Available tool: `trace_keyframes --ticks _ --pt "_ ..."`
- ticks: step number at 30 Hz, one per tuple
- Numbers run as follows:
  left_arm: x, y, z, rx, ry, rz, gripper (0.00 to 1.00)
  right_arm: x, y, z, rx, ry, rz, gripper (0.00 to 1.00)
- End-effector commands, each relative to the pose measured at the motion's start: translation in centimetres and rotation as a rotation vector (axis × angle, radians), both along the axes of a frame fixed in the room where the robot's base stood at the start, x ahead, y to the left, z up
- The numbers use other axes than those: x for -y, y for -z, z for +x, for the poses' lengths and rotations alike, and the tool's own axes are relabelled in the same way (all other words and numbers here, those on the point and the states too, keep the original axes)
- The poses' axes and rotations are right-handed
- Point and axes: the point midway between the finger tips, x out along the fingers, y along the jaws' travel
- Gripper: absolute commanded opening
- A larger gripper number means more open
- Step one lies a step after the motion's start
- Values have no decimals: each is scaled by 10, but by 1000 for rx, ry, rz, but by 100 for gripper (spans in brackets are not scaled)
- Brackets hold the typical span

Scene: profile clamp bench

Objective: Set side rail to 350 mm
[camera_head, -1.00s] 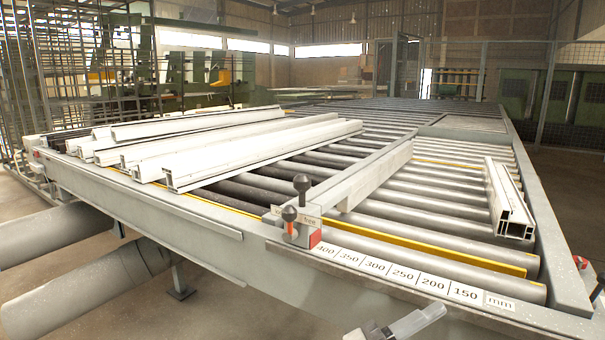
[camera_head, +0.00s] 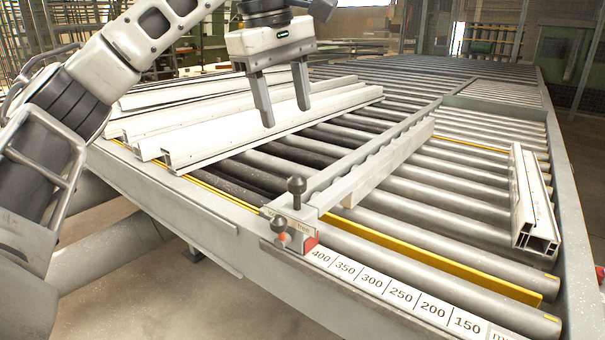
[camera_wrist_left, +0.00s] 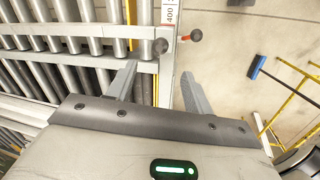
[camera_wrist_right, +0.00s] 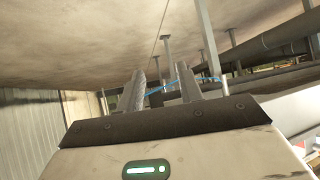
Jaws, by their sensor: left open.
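The side rail (camera_head: 385,165) is a long grey bar lying across the rollers. Its near end meets a clamp block (camera_head: 290,228) with two dark ball knobs (camera_head: 297,186) and a red part at its right. The block sits on the front beam just left of the 400 mark of the mm scale (camera_head: 375,285). My left gripper (camera_head: 285,115) is open and empty, above the white profiles behind the clamp block. In the left wrist view its fingers (camera_wrist_left: 158,75) point toward the knobs (camera_wrist_left: 160,46), apart from them. My right gripper (camera_wrist_right: 162,80) shows only in its wrist view, open and empty.
Several white profiles (camera_head: 225,140) lie on the left rollers. Another white profile (camera_head: 535,200) lies at the right, beside the edge beam. A yellow strip (camera_head: 450,265) runs among the front rollers. The rollers between rail and right profile are bare.

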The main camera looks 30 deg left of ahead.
Motion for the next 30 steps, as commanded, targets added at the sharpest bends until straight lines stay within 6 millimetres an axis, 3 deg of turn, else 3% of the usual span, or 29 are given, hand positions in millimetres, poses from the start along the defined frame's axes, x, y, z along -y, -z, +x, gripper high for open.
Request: trace_keyframes --ticks 5,19,30 --pt "-8 9 -1 1 -11 26 51 0 10 -2 -7 0 0 36" --pt "-1 107 17 -1 -7 20 51 -11 24 1 11 -15 26 36" --pt "1 147 25 4 -9 21 51 -9 19 0 10 -22 18 36"
